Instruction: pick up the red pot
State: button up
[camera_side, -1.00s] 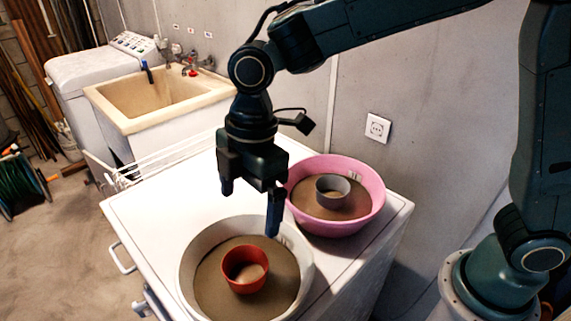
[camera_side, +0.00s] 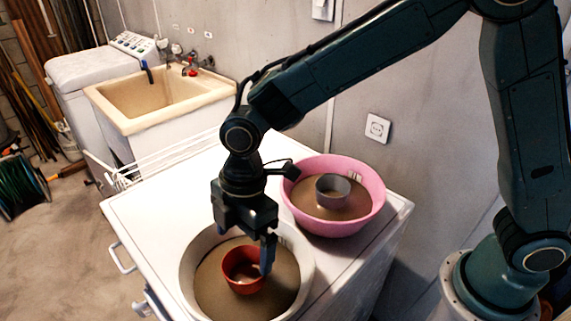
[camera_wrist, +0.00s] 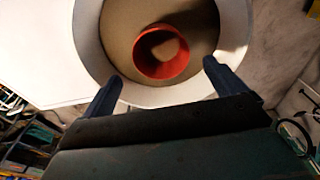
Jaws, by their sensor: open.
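The red pot (camera_side: 231,264) is a small round open pot with brown filling inside. It stands on brown material in a white round basin (camera_side: 187,270) at the front of the white top. My gripper (camera_side: 243,246) is open, above the pot, with one finger showing in front of the pot's right side; the other finger is hidden or hard to make out. In the wrist view the red pot (camera_wrist: 158,68) lies ahead of my gripper (camera_wrist: 162,82), centred between the two spread fingers and apart from both.
A pink basin (camera_side: 368,214) with a grey pot (camera_side: 333,188) in it stands behind and right of the white basin. The white top (camera_side: 150,215) is clear to the left. A sink (camera_side: 165,100) and the wall lie behind.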

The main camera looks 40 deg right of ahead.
aim_at(245, 264)
jog(key=shift+f, duration=0.65)
jog(key=shift+f, duration=0.1)
jog(key=shift+s+a+f, duration=0.1)
jog(key=shift+f, duration=1.15)
jog(key=shift+a+f, duration=0.1)
jog(key=shift+f, duration=1.15)
jog(key=c, duration=1)
